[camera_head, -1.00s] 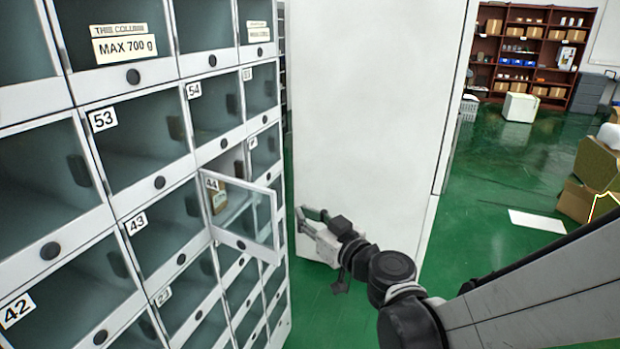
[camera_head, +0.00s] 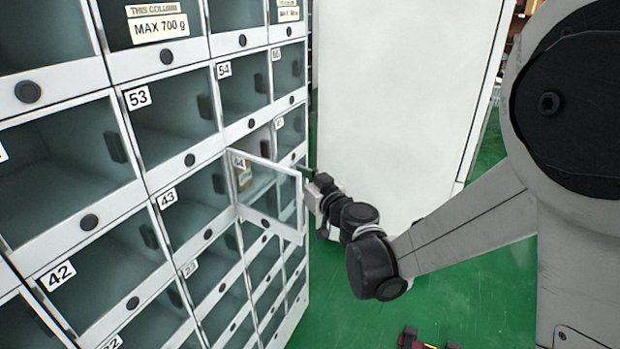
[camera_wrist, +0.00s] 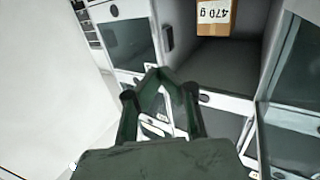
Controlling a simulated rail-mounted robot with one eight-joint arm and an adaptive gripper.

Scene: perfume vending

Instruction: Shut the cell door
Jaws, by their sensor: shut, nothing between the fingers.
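The cell door (camera_head: 268,200), a clear pane in a white frame, stands swung outward from the cell labelled 44 in the locker wall. In the wrist view a pane that looks like this door (camera_wrist: 292,75) is at the right. My gripper (camera_head: 308,174) is beside the door's free edge in the head view; I cannot tell whether they touch. In the wrist view its green fingers (camera_wrist: 158,72) are shut and empty, pointing toward the locker front beside the open cell.
Closed cells with black knobs surround the open one, including cell 43 (camera_head: 193,207) and cell 54 (camera_head: 243,91). A tall white cabinet (camera_head: 400,90) stands to the right of the locker. Green floor (camera_head: 340,310) is clear below; a small dark red object (camera_head: 420,339) shows at the bottom edge.

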